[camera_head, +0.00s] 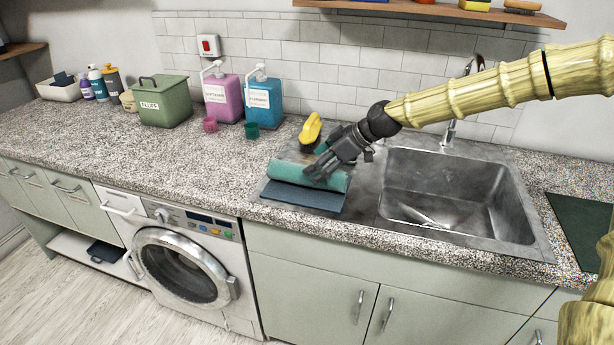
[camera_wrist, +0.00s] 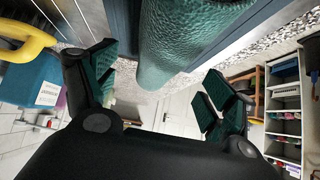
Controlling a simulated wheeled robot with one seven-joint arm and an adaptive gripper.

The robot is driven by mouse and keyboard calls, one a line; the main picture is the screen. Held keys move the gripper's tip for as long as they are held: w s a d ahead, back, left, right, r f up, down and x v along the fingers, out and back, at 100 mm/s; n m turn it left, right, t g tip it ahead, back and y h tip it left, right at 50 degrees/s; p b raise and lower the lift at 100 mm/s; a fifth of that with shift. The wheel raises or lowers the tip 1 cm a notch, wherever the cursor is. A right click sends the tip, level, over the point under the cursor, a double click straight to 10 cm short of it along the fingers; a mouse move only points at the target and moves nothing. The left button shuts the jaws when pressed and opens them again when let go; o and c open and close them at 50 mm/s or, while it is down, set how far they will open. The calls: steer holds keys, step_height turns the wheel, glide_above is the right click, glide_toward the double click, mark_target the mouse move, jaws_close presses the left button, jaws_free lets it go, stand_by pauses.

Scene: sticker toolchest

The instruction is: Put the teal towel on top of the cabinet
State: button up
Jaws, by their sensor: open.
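The teal towel (camera_head: 295,172) is a roll lying on a dark blue mat (camera_head: 322,203) at the left end of the sink unit. In the wrist view the towel (camera_wrist: 180,45) reaches in from the top between my fingers. My gripper (camera_head: 318,172) is open with its fingers at the towel's right part; it also shows open in the wrist view (camera_wrist: 160,78). I cannot tell whether the fingers touch the towel. Cabinet fronts (camera_head: 310,285) stand under the counter. A shelf cabinet (camera_wrist: 287,100) stands at the right of the wrist view.
The sink basin (camera_head: 450,190) is to the right. Blue (camera_head: 263,98) and pink (camera_head: 222,95) dispensers, small cups and a green bin (camera_head: 163,105) stand along the back. The left counter front is clear.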

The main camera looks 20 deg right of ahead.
steer(key=shift+w+a+f+p, duration=0.15)
steer(key=shift+a+f+p, duration=0.1)
steer(key=shift+f, duration=0.25)
steer(key=shift+w+a+f+p, duration=0.15)
steer(key=shift+a+f, duration=0.1)
steer(key=shift+f, duration=0.25)
steer(key=shift+w+a+f+p, duration=0.15)
steer(key=shift+a+f, duration=0.1)
steer(key=shift+f, duration=0.25)
steer(key=shift+x, duration=1.05)
steer(key=shift+c, duration=0.2)
steer(key=shift+r, duration=0.1)
steer(key=c, duration=1.3)
steer(key=shift+o, duration=0.2)
